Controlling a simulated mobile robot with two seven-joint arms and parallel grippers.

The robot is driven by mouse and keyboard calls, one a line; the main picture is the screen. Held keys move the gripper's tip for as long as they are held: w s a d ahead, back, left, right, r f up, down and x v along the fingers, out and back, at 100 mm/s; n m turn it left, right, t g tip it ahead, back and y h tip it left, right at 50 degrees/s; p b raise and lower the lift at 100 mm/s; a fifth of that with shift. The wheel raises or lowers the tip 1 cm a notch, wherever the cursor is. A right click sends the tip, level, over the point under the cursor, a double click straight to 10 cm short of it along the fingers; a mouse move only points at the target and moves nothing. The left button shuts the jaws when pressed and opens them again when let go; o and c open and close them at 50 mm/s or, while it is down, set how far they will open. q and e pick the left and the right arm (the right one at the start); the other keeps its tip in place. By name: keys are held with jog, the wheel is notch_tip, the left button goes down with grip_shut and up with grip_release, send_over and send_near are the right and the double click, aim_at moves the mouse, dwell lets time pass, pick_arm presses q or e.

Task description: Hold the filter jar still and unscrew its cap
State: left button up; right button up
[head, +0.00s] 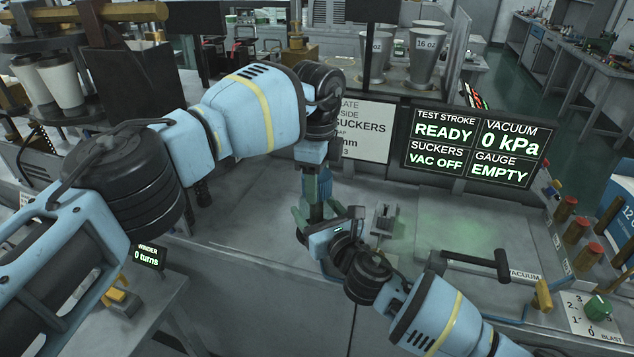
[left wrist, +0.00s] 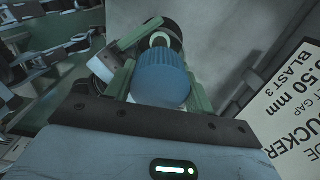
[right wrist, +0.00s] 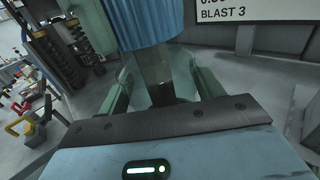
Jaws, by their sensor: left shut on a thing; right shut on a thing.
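The filter jar has a clear body (right wrist: 158,72) and a ribbed blue cap (left wrist: 162,74), and it stands upright at the back of the grey worktop. My left gripper (left wrist: 162,82) reaches down from above, its green fingers shut on the cap's two sides. In the head view the left gripper (head: 318,187) hides most of the cap. My right gripper (right wrist: 160,88) comes from the front, lower down, and is shut around the jar's body below the cap (right wrist: 142,20). In the head view the right gripper (head: 312,222) covers much of the body. Whether the cap has turned cannot be told.
A sign (head: 362,128) and a dark display (head: 470,147) reading READY, 0 kPa, VAC OFF and EMPTY stand behind. A small metal fixture (head: 383,220) sits just right of the jar. A black bar handle (head: 475,262) lies further right. The worktop between is clear.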

pick_arm(q)
jog(key=shift+r, duration=0.6)
pick_arm(e)
jog(key=shift+f, duration=0.1)
pick_arm(q)
jog(key=shift+r, duration=2)
pick_arm(e)
jog(key=o, duration=2)
jog(key=shift+c, duration=0.2)
pick_arm(q)
jog(key=shift+f, duration=0.15)
pick_arm(e)
jog(key=shift+s+d, duration=0.3)
jog(key=shift+s, duration=0.3)
jog(key=v, duration=1)
jog(key=shift+s+d, duration=0.15)
jog(key=shift+s, duration=0.15)
